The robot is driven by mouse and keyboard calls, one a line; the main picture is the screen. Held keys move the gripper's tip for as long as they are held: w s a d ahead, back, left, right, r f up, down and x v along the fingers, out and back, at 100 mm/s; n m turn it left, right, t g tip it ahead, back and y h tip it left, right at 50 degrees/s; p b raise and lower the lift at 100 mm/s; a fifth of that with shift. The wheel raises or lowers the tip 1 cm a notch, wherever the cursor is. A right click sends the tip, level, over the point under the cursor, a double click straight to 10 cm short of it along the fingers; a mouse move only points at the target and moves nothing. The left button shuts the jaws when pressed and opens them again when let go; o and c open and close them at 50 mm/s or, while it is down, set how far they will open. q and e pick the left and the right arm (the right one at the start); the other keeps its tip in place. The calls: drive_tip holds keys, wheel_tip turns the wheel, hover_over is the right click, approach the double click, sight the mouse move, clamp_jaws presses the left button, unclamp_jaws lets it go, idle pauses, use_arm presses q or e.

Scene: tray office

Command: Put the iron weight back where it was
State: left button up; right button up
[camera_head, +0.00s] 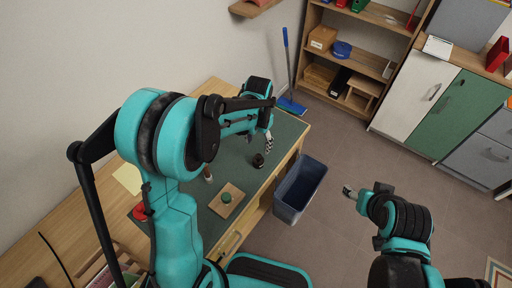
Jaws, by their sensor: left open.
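A small dark, rounded piece that looks like the iron weight (259,160) stands on the green desk mat (238,160), near the desk's right edge. My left gripper (269,143) is open just beyond and above it, and the two look apart. My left arm crosses the desk and hides part of it. My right gripper (349,191) is out over the floor, right of the desk and away from the weight; its jaws are too small to read.
A wooden board (234,193) with a green round piece (226,198) lies on the mat. A small brown and white object (207,174) and a red item (140,212) are nearby. A dark bin (300,188) stands beside the desk. Shelves and cabinets line the back.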

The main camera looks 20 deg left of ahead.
use_arm(q)
drive_tip(key=s+a+r+n+t, duration=0.1)
drive_tip(key=s+r+n+t, duration=0.1)
drive_tip(key=s+r, duration=0.4)
drive_tip(key=s+a+r+n+t, duration=0.1)
drive_tip(key=s+r+t, duration=0.4)
drive_tip(key=s, duration=0.6)
drive_tip(key=shift+a+r+n, duration=0.35)
drive_tip(key=shift+r+n, duration=0.15)
drive_tip(key=shift+r, duration=0.2)
